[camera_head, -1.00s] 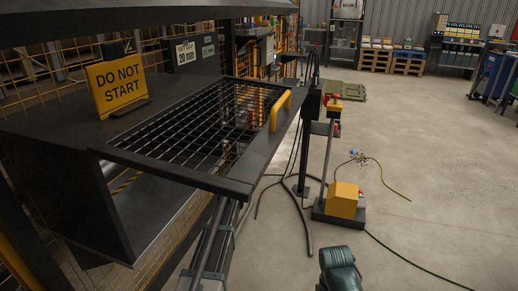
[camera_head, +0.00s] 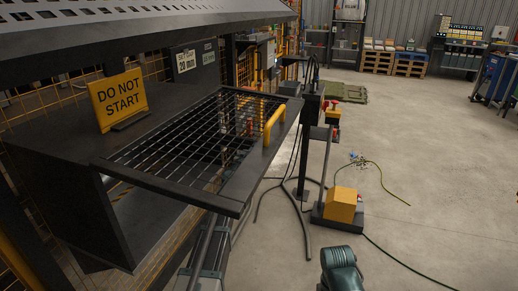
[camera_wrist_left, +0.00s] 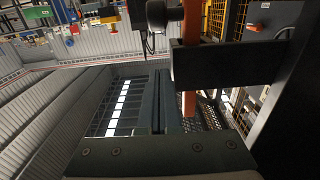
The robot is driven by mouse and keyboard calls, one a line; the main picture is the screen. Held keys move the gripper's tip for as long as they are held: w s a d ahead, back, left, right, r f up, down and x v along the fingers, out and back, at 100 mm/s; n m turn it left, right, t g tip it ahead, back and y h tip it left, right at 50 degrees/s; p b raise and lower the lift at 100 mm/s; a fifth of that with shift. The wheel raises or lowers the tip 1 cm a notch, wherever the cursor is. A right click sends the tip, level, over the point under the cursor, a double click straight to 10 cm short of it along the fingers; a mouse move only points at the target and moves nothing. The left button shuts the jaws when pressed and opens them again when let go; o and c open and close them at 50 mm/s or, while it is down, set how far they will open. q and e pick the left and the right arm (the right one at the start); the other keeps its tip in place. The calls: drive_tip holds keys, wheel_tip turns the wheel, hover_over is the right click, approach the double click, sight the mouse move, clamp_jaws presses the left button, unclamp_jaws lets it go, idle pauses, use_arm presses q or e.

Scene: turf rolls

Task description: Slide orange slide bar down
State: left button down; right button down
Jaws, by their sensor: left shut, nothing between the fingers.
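In the left wrist view an upright orange bar (camera_wrist_left: 189,103) stands just right of my fingers. A dark horizontal bracket crosses in front of it, and its upper part shows above the bracket. My left gripper (camera_wrist_left: 157,82) is shut and empty beside it; I cannot tell whether they touch. In the head view a yellow handle (camera_head: 274,122) sits on the dark mesh guard (camera_head: 165,187). I cannot tell whether any part there is the orange bar.
A yellow DO NOT START sign (camera_head: 119,104) stands on the machine's dark top, under a perforated overhang (camera_head: 150,32). A yellow floor box (camera_head: 341,204) and hanging cables are right of the guard. The concrete floor (camera_head: 440,150) farther right is mostly clear.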

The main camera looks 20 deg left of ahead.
use_arm(q)
drive_tip(key=s, duration=0.9)
drive_tip(key=shift+s+a+f, duration=0.2)
drive_tip(key=shift+s, duration=0.05)
drive_tip(key=s+d+f+m+g+h, duration=0.2)
drive_tip(key=d+f+m+h, duration=0.1)
drive_tip(key=d, duration=0.6)
drive_tip(key=s+d+f+m+g+h, duration=0.2)
drive_tip(key=s+d+g+h, duration=0.15)
drive_tip(key=d, duration=0.55)
drive_tip(key=s+d+f+m+g, duration=0.2)
drive_tip(key=s+d+f+g, duration=0.5)
drive_tip(key=s+d+f, duration=0.35)
drive_tip(key=s+a+f+n+g+y, duration=0.2)
drive_tip(key=s+a+f+g+y, duration=0.15)
drive_tip(key=s, duration=0.55)
drive_tip(key=s+a+f+n+g+y, duration=0.1)
drive_tip(key=s+a+f+g+y, duration=0.15)
drive_tip(key=s+y, duration=0.4)
wheel_tip(320, 180, up, 27)
drive_tip(key=s+h+p, duration=0.1)
drive_tip(key=p, duration=2.6)
drive_tip(key=shift+s+d+n+h, duration=0.15)
drive_tip(key=shift+s+n+h, duration=0.15)
drive_tip(key=shift+h, duration=0.05)
